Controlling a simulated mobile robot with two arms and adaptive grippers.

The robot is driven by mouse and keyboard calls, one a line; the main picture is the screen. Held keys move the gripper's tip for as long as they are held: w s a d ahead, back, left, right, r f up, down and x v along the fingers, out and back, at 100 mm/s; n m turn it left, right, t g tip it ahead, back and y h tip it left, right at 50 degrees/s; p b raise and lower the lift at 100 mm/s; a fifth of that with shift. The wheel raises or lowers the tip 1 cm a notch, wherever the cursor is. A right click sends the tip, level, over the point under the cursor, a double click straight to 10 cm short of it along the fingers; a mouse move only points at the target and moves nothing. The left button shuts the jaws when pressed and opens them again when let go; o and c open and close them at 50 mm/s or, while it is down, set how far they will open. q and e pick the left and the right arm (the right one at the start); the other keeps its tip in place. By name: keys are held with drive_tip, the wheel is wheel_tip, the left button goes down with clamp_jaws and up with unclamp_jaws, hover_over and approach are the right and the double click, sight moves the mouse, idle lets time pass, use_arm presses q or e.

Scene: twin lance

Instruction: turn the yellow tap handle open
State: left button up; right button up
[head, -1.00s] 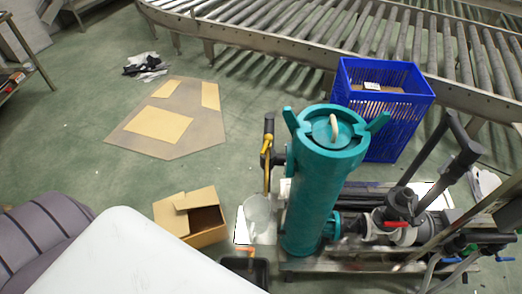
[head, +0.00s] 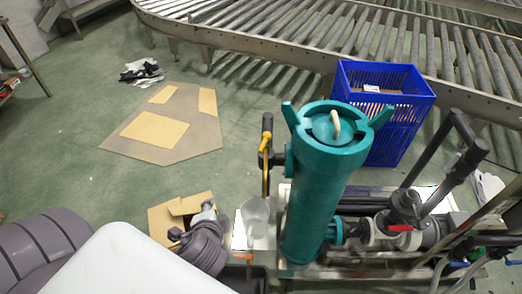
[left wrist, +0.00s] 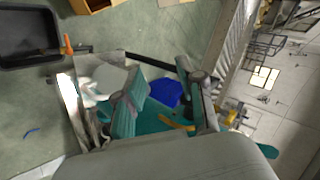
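The yellow tap handle (head: 265,176) hangs upright beside a dark pipe, just left of the teal cylinder (head: 318,190) in the head view. In the left wrist view a yellow curved piece (left wrist: 178,123) shows low between the fingers, partly hidden; I cannot tell for sure that it is the handle. My left gripper (head: 192,222) is in front of the cardboard box, left of and below the handle, and apart from it. Its fingers (left wrist: 165,100) are spread, with nothing clearly held between them. My right gripper is not in view.
A clear cup-like vessel (head: 255,215) and an orange handle (head: 245,256) by a black tray (head: 255,280) lie between my left gripper and the cylinder. A cardboard box (head: 164,222) stands behind the gripper. A blue crate (head: 400,112) and roller conveyor (head: 255,52) are farther back.

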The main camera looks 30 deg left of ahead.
use_arm(q)
wheel_tip(320, 180, up, 4)
drive_tip(key=w+a+m+t+y, duration=0.2)
drive_tip(key=w+m+t, duration=0.1)
drive_tip(key=m, duration=0.3)
drive_tip(key=m+t+h, duration=0.4)
drive_tip(key=m+t, duration=0.2)
drive_tip(key=m, duration=1.2)
approach(261, 147)
drive_tip(key=p+x, duration=0.1)
drive_tip(key=x, duration=0.2)
drive_tip(key=p+x, duration=0.1)
drive_tip(key=x, duration=0.2)
drive_tip(key=p+x, duration=0.2)
drive_tip(key=x, duration=0.1)
drive_tip(key=shift+f, duration=0.3)
drive_tip(key=shift+w+a, duration=0.1)
drive_tip(key=shift+w, duration=0.35)
clamp_jaws()
